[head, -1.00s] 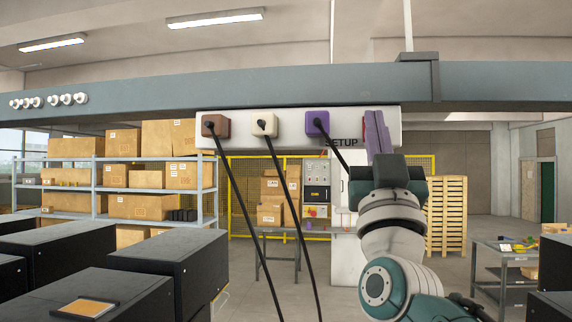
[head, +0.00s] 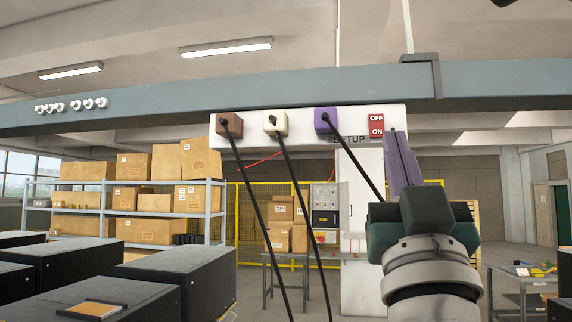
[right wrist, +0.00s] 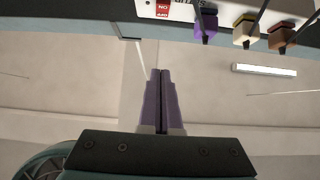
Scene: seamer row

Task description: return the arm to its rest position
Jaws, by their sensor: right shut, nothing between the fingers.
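My right gripper (head: 402,160) stands upright in the right half of the head view, its two purple fingers together and empty. It is below and to the right of the red OFF/ON switch (head: 376,126) and apart from it. In the right wrist view the shut fingers (right wrist: 161,88) point up the picture toward the beam, with nothing between them. The white panel marked SETUP (head: 300,121) carries the switch and a brown, a white and a purple plug (head: 326,120). My left gripper is not in view.
A grey overhead beam (head: 500,88) crosses the view. Black cables (head: 255,215) hang from the plugs left of my right arm. Black cabinets (head: 150,275) stand at lower left, before a shelf (head: 125,212) of cardboard boxes. A small table (head: 515,280) stands at right.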

